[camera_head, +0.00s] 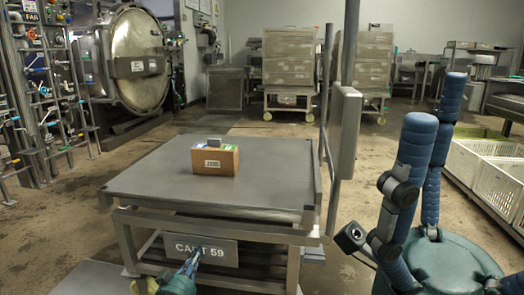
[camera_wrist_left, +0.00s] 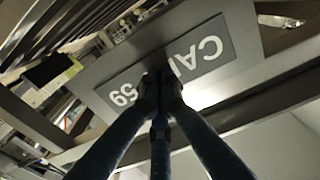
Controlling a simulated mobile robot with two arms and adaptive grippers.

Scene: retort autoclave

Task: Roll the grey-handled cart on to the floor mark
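A grey metal cart (camera_head: 150,180) with a flat top stands in front of me. Its front plate (camera_head: 222,251) reads CART 59, and the plate also shows close up in the left wrist view (camera_wrist_left: 215,45). Tall grey posts with a flat grey panel (camera_head: 345,130) rise at the cart's right side. A small cardboard box (camera_head: 215,160) sits on the top. My left gripper (camera_head: 192,264) is at the plate's lower left; its fingertips are together in the wrist view (camera_wrist_left: 160,82). I cannot tell whether they touch the plate. My right gripper is not clearly visible.
A paler flat floor patch (camera_head: 88,279) shows at the lower left; I cannot tell if it is the mark. A round autoclave door (camera_head: 137,85) and pipe racks stand at left. Loaded carts (camera_head: 290,60) stand behind. White crates (camera_head: 478,165) line the right side.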

